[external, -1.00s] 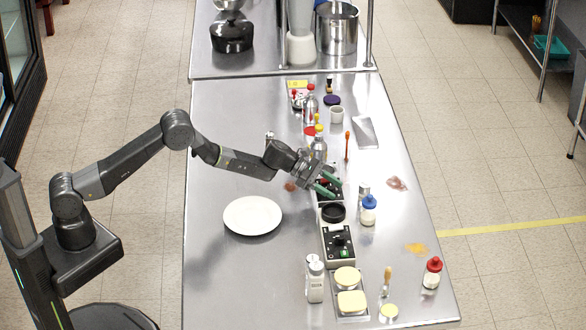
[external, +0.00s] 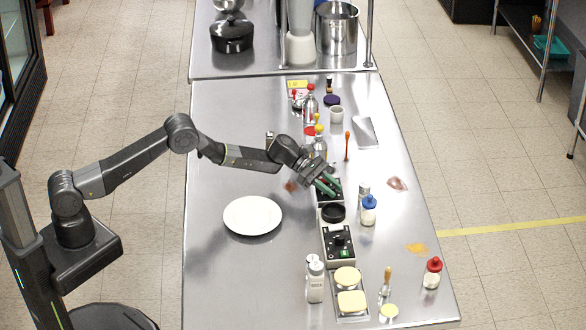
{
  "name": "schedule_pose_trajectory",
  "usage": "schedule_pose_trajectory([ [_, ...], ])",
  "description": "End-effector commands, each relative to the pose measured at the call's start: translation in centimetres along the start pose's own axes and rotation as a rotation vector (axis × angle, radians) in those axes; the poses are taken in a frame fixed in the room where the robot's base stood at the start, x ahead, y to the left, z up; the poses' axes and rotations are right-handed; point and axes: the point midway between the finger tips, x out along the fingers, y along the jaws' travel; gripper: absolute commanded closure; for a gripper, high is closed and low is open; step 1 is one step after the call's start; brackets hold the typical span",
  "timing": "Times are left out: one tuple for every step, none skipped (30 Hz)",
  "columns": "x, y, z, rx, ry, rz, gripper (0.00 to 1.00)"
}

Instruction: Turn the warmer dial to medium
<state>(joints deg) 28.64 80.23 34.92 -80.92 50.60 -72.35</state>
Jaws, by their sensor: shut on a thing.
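My gripper (external: 327,186), with green fingers, is low over a small dark control box (external: 329,200) in the middle of the counter. It is shut on a small part on top of that box, which I take to be the warmer dial. The fingers hide the dial, so its pointer and setting cannot be read. A second control box (external: 338,246) with a dark panel and green parts stands nearer the camera. A round black dish (external: 333,212) sits between the two boxes.
A white plate (external: 253,215) lies left of the boxes. A blue-capped jar (external: 369,211) and a small shaker (external: 363,191) stand close on the right. Bottles (external: 318,149) stand just behind my gripper. White shakers (external: 315,280) stand in front. The counter's left side is mostly clear.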

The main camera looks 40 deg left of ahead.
Motion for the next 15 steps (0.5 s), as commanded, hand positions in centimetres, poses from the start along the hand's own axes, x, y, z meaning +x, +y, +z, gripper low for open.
schedule_pose_trajectory([
  [-0.04, 0.23, 0.16, 0.014, -0.005, -0.021, 0.96],
  [-0.05, 0.24, 0.2, 0.021, -0.008, -0.036, 0.96],
  [-0.03, 0.24, 0.22, 0.029, -0.009, -0.054, 0.96],
  [0.0, 0.24, 0.19, 0.034, -0.01, -0.067, 0.96],
  [0.03, 0.21, 0.18, 0.039, -0.01, -0.08, 0.96],
  [0.04, 0.22, 0.25, 0.046, -0.013, -0.095, 0.96],
  [0.06, 0.23, 0.25, 0.051, -0.014, -0.106, 0.96],
  [0.09, 0.21, 0.2, 0.054, -0.014, -0.117, 0.96],
  [0.08, 0.23, 0.24, 0.06, -0.015, -0.13, 0.96],
  [0.05, 0.23, 0.29, 0.065, -0.016, -0.14, 0.96],
  [0.05, 0.23, 0.25, 0.068, -0.015, -0.148, 0.96],
  [0.02, 0.2, 0.23, 0.072, -0.015, -0.16, 0.96],
  [-0.02, 0.22, 0.29, 0.076, -0.015, -0.166, 0.96],
  [-0.06, 0.2, 0.3, 0.078, -0.015, -0.173, 0.96],
  [-0.1, 0.18, 0.32, 0.081, -0.014, -0.18, 0.96],
])
